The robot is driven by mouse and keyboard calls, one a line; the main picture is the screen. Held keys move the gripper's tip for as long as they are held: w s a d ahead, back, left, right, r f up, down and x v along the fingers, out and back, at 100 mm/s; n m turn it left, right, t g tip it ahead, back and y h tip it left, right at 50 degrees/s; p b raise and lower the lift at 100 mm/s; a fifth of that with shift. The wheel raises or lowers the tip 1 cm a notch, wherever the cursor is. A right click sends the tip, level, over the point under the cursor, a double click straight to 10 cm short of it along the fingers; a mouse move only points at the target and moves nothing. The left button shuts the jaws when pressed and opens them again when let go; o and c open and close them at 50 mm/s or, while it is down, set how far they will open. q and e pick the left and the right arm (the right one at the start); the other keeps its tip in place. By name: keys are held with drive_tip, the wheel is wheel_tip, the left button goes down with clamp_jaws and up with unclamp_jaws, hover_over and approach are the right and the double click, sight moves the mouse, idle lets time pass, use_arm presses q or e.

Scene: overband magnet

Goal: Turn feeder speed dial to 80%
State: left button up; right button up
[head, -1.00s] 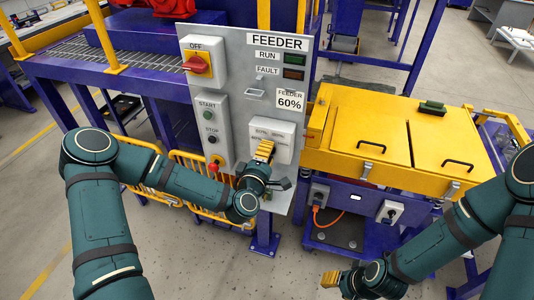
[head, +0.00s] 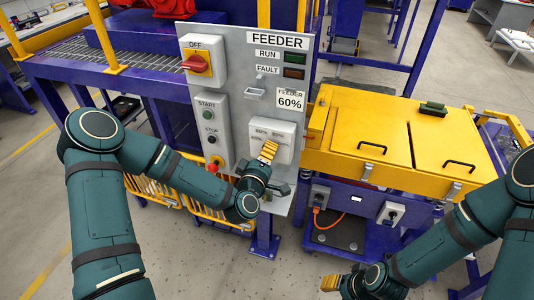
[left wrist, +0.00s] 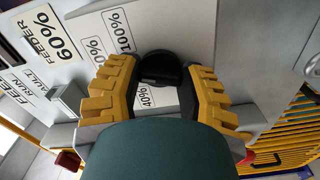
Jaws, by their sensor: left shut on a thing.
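The feeder speed dial (left wrist: 160,68) is a black knob between the yellow fingers of my left gripper (left wrist: 162,80) in the left wrist view. The gripper is shut on it. Percent labels surround the dial; 100% and 40% are readable, others are partly hidden. In the head view my left gripper (head: 268,151) is at the grey dial box (head: 285,135) and hides the knob. The sign above the box (head: 290,100) reads FEEDER 60%, and it also shows in the left wrist view (left wrist: 55,40). My right gripper (head: 331,282) is low, away from the panel; its finger opening is unclear.
The grey panel (head: 236,40) also carries a red OFF switch (head: 197,63), START and STOP buttons, a red mushroom button (head: 214,166) and RUN and FAULT lamps. A yellow lidded box (head: 390,130) stands close on the right. Yellow railing (head: 190,200) is below left.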

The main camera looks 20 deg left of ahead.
use_arm(q)
drive_tip(key=o, duration=1.2)
drive_tip(key=s, duration=0.7)
drive_tip(key=shift+s+a, duration=0.15)
drive_tip(key=shift+s, duration=0.05)
